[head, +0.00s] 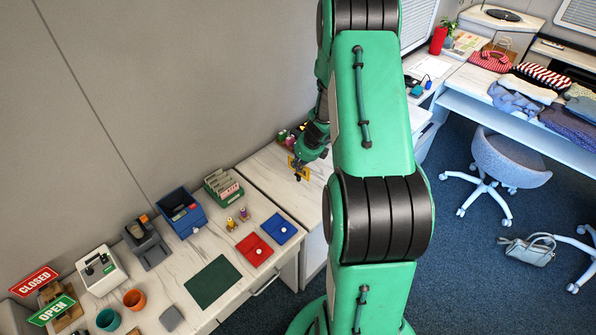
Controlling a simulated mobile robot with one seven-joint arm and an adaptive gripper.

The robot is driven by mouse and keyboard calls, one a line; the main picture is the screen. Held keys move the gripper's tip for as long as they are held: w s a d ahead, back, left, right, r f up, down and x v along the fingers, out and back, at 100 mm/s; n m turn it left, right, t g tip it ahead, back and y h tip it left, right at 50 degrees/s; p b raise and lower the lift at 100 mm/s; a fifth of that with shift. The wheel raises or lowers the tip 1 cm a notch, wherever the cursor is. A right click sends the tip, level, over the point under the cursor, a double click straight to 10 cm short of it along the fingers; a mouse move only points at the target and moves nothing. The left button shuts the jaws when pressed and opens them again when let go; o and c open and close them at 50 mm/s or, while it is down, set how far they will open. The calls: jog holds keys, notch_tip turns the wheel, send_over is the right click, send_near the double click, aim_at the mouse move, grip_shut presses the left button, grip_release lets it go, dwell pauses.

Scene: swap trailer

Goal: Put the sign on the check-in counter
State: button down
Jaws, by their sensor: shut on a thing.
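My gripper (302,170) is small and far off in the head view, beyond my green arm, pointing down over the far part of the white counter (262,174). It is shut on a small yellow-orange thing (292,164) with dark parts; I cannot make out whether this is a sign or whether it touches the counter. A red CLOSED sign (34,282) and a green OPEN sign (52,310) are at the near left end of the counter, far from my gripper. Which surface is the check-in counter is not marked.
Along the counter are a blue box (181,213), a green card box (223,188), a dark device (146,243), a red tray (254,250) and a green mat (213,283). Colourful small items (288,136) lie behind my gripper. A chair (508,160) stands right.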

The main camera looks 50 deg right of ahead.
aim_at(298, 174)
jog(key=shift+w, duration=0.1)
dwell(0.3)
jog(key=shift+f+b, duration=0.75)
jog(key=shift+f, duration=1)
jog(key=shift+f, duration=0.15)
jog(key=c, duration=1.8)
grip_release()
jog(key=shift+c, duration=0.2)
jog(key=shift+d+r, duration=0.1)
jog(key=shift+r, duration=0.4)
jog(key=p+v, duration=0.3)
jog(key=v, duration=0.8)
jog(key=shift+s+p, duration=0.25)
jog(key=shift+p, duration=0.05)
jog(key=shift+r, duration=0.1)
